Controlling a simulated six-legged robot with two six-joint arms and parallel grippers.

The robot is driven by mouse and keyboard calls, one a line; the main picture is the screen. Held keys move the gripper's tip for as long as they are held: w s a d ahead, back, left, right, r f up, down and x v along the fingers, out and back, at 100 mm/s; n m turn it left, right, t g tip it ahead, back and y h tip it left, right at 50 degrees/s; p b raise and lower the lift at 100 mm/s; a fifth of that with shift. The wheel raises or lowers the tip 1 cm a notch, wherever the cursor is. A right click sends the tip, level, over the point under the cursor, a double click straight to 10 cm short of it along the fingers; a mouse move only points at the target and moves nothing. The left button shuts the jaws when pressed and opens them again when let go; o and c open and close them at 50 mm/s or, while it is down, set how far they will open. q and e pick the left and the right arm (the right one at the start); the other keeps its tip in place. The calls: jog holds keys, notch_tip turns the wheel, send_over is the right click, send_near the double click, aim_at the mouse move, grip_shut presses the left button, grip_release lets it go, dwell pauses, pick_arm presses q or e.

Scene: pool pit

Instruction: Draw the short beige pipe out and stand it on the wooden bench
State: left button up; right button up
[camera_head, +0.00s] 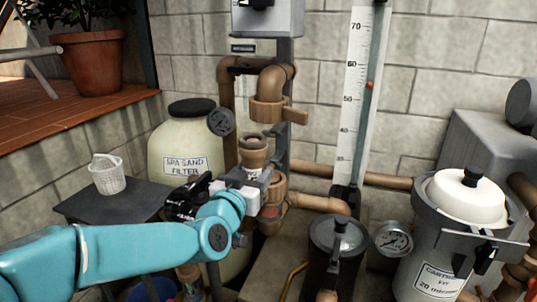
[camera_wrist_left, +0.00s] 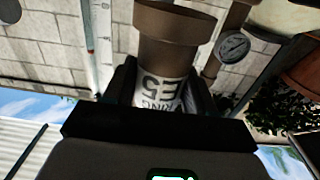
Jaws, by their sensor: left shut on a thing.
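The short beige pipe (camera_head: 254,153) is brown-beige with a flared rim and a white label. My left gripper (camera_head: 254,181) is shut around its labelled lower part. In the left wrist view the pipe (camera_wrist_left: 172,50) stands between the fingers (camera_wrist_left: 160,92), its open rim towards the top and part of "RING E5" legible. In the head view the pipe is just below and left of a beige union fitting (camera_head: 268,110); contact with the fittings cannot be told. A red-brown slatted surface (camera_head: 70,135) at left may be the wooden bench. My right gripper is out of view.
A dark side table (camera_head: 110,207) carries a white basket (camera_head: 107,175). The sand filter tank (camera_head: 180,145) stands behind my left arm. A gauge (camera_head: 221,122), lower pipework (camera_head: 320,202) and a cartridge filter (camera_head: 435,250) crowd the pit. A potted plant (camera_head: 93,65) stands on the slatted surface.

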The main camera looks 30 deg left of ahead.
pick_arm(q)
jog(key=shift+v, duration=1.9)
